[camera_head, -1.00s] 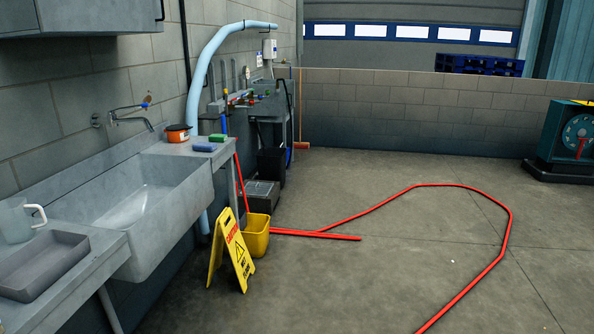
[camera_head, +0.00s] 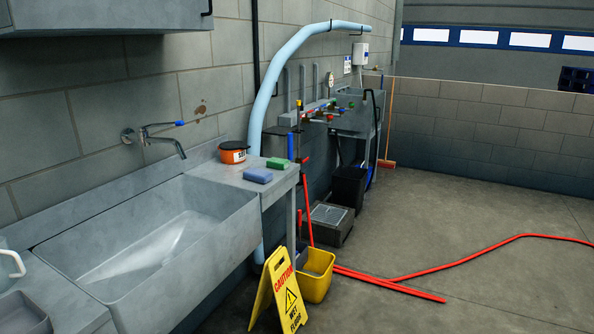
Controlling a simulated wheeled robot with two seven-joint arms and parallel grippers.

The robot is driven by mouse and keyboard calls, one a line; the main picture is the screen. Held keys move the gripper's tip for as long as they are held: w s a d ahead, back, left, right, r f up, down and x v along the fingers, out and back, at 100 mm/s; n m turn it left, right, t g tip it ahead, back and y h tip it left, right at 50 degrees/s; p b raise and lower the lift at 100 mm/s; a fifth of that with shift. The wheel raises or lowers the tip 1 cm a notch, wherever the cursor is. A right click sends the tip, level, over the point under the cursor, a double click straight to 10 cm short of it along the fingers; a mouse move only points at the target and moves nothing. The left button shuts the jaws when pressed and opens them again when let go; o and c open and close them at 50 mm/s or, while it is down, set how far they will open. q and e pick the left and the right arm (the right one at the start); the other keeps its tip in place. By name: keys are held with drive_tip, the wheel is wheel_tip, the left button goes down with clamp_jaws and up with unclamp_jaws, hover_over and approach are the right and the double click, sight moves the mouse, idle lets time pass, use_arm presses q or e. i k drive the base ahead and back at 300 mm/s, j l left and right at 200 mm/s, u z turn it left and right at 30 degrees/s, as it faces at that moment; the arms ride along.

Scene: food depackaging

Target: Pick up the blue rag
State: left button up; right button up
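A small blue block-like item (camera_head: 258,175), which may be the blue rag, lies on the grey ledge (camera_head: 225,174) at the right end of the sink. A green block (camera_head: 278,163) lies just behind it, and an orange tub (camera_head: 233,152) with a dark lid stands to its left near the wall. Neither of my grippers is in view.
The deep grey sink (camera_head: 150,240) with a wall tap (camera_head: 160,138) fills the left. A yellow caution sign (camera_head: 278,292) and yellow bucket (camera_head: 317,276) stand on the floor below the ledge. A red hose (camera_head: 470,252) crosses the otherwise open floor at right.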

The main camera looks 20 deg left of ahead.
sight(255, 174)
drive_tip(key=i+l+u, duration=0.1)
drive_tip(key=i, duration=1.35)
drive_tip(key=i+l+u, duration=0.15)
drive_tip(key=i+u, duration=0.3)
drive_tip(key=i+l+u, duration=0.25)
drive_tip(key=i+u, duration=0.2)
drive_tip(key=i+l+u, duration=0.7)
drive_tip(key=l+u, duration=0.2)
drive_tip(key=i+l+u, duration=0.2)
drive_tip(key=l+u, duration=0.25)
drive_tip(key=l, duration=0.3)
